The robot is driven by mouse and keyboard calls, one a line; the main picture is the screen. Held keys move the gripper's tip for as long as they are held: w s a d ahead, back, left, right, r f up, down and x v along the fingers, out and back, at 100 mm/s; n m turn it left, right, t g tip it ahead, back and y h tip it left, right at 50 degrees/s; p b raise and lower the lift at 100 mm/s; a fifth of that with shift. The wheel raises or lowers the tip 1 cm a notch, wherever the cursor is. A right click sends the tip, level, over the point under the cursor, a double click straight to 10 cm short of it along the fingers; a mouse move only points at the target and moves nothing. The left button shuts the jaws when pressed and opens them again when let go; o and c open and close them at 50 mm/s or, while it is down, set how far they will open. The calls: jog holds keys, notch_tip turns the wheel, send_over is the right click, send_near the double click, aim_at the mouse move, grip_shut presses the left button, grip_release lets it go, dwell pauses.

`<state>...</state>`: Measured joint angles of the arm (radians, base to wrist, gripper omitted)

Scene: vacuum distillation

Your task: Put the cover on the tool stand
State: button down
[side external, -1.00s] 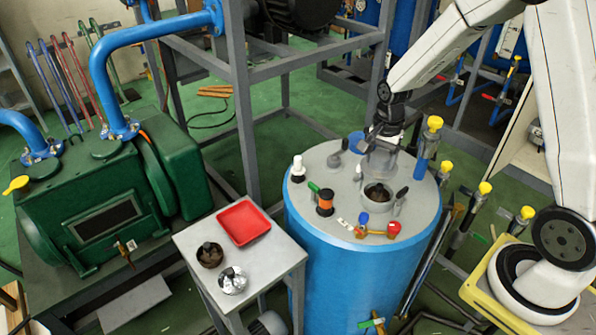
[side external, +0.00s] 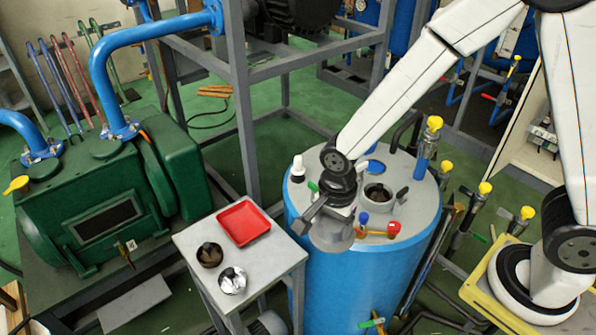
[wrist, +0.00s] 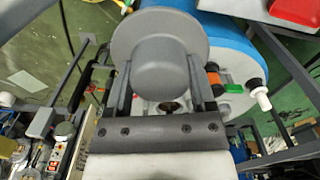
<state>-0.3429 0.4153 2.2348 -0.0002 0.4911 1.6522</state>
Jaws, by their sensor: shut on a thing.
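A grey flanged cover, shaped like a hat, is held in my gripper (wrist: 160,92). In the wrist view the cover (wrist: 160,68) sits between both fingers, its round cap toward the camera. In the side view the cover (side external: 332,236) hangs over the front-left edge of the blue tank, under my gripper (side external: 338,208). The grey-topped stand (side external: 262,266), a small table, is to its left and apart from it. It carries a red tray (side external: 243,224), a dark round piece (side external: 210,255) and a silvery round piece (side external: 232,281).
The blue tank (side external: 340,290) stands right of the small table. Its top has an open grey port (side external: 378,195), a white-capped bottle (side external: 298,167) and a red knob (side external: 394,228). A green machine (side external: 110,205) is at the left. The table's front right corner is bare.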

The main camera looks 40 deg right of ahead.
jog(key=shift+s+a, duration=0.8)
jog(key=shift+a, duration=0.3)
jog(key=shift+f, duration=0.1)
jog(key=w+a+f, duration=0.3)
jog(key=w+f, duration=0.1)
jog(key=w, duration=0.4)
send_over(274, 255)
jog(key=s, duration=0.1)
jog(key=f, duration=0.4)
jog(key=shift+s+d+f, duration=0.1)
jog(key=shift+d+f, duration=0.15)
jog(key=shift+f, duration=0.05)
jog(key=shift+w+a+f, duration=0.1)
jog(key=shift+w+f, duration=0.2)
jog(key=shift+f, duration=0.05)
jog(key=shift+w+f, duration=0.25)
jog(key=shift+f, duration=0.3)
jog(key=shift+a+f, duration=0.1)
jog(key=shift+f, duration=1.15)
jog(key=shift+f, duration=0.2)
